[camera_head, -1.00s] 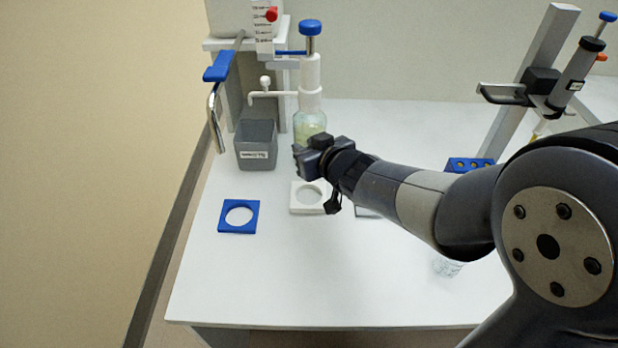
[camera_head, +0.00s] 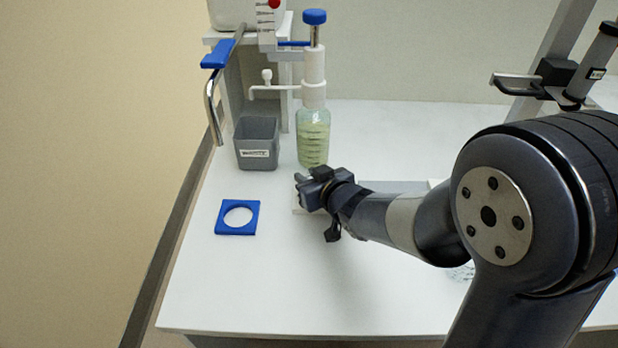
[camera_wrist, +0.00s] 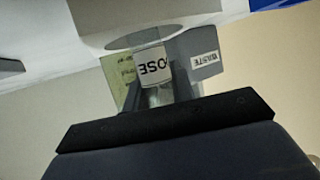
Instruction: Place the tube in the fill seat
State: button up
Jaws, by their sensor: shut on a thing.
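My gripper (camera_head: 302,190) is low over the bench, just in front of the bottle of pale green liquid (camera_head: 313,140). In the wrist view my gripper (camera_wrist: 160,85) is shut on the tube (camera_wrist: 152,66), a small clear vessel with a white label whose letters end in "OSE". The tube is hidden in the head view. A blue square plate with a round hole (camera_head: 225,229) lies empty to the left. I cannot tell which plate is the fill seat.
A grey waste bin (camera_head: 257,155) stands left of the bottle and shows in the wrist view (camera_wrist: 206,50). A pump with a side spout (camera_head: 314,75) tops the bottle. A blue-handled lever (camera_head: 217,54) is at the bench's left edge. The front left bench is clear.

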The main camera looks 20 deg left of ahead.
jog(key=shift+f, duration=0.2)
jog(key=o, duration=1)
jog(key=shift+c, duration=0.2)
jog(key=shift+s+d+r, duration=0.1)
jog(key=shift+d+r, duration=0.05)
jog(key=shift+r, duration=0.2)
jog(key=p+v, duration=0.3)
jog(key=v, duration=0.8)
jog(key=shift+s+d, duration=0.15)
jog(key=shift+s, duration=0.05)
jog(key=shift+r, duration=0.1)
